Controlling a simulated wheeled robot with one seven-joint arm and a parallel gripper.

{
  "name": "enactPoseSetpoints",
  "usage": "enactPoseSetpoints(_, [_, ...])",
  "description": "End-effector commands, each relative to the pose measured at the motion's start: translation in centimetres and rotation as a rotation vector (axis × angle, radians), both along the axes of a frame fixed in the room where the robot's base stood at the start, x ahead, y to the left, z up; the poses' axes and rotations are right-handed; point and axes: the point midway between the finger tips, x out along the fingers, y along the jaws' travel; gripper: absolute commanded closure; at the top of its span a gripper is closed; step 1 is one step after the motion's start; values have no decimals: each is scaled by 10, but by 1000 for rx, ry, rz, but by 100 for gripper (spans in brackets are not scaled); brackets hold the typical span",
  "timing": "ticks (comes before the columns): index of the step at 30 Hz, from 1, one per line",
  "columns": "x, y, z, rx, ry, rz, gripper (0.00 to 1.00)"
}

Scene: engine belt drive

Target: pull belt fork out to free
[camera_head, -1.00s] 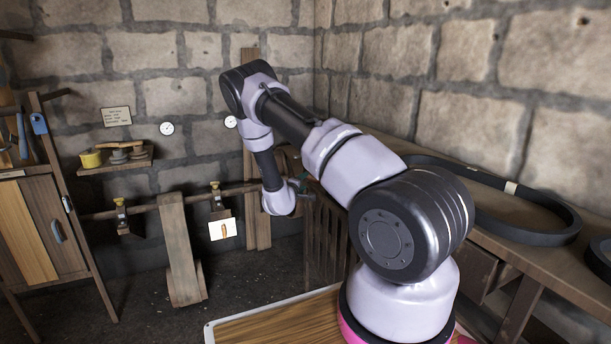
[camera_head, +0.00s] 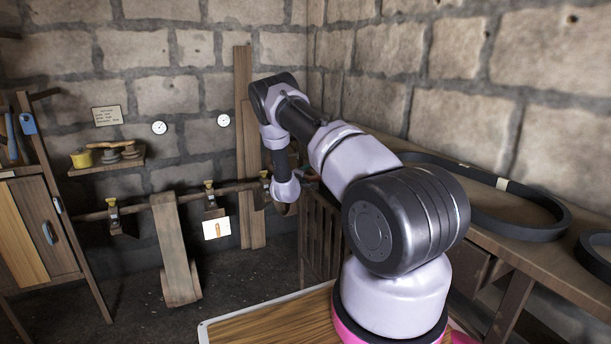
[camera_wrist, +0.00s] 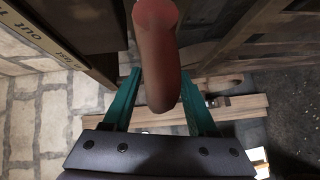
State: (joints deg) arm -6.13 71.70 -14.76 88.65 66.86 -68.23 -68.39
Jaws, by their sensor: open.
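A rounded red-brown handle (camera_wrist: 160,60), which looks like the belt fork's grip, runs down the middle of the wrist view. My gripper (camera_wrist: 160,76) is open, with one teal finger on each side of the handle. The handle lies between the fingers or just in front of them; I cannot tell which, and I see no clear contact. A board with lettering that includes "out" (camera_wrist: 40,35) is at the upper left of the wrist view. In the head view my wrist hides most of the gripper and the handle.
A horizontal shaft (camera_head: 183,191) runs along the back wall, with a wide flat belt (camera_head: 176,250) hanging from it. A wooden post (camera_head: 244,120) stands near my wrist. A workbench (camera_head: 520,245) with a black belt loop (camera_head: 540,200) is at the right. Floor at left centre is clear.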

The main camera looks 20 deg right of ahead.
Motion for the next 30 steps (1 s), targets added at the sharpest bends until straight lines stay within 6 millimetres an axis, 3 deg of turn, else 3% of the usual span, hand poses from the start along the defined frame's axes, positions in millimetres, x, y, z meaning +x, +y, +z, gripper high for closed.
enactPoseSetpoints(1, [0,0,0,0,0,0,42])
enactPoseSetpoints(2, [0,0,0,0,0,0,49])
enactPoseSetpoints(6, [0,0,0,0,0,0,100])
enactPoseSetpoints(30, [-3,2,-6,8,10,0,100])
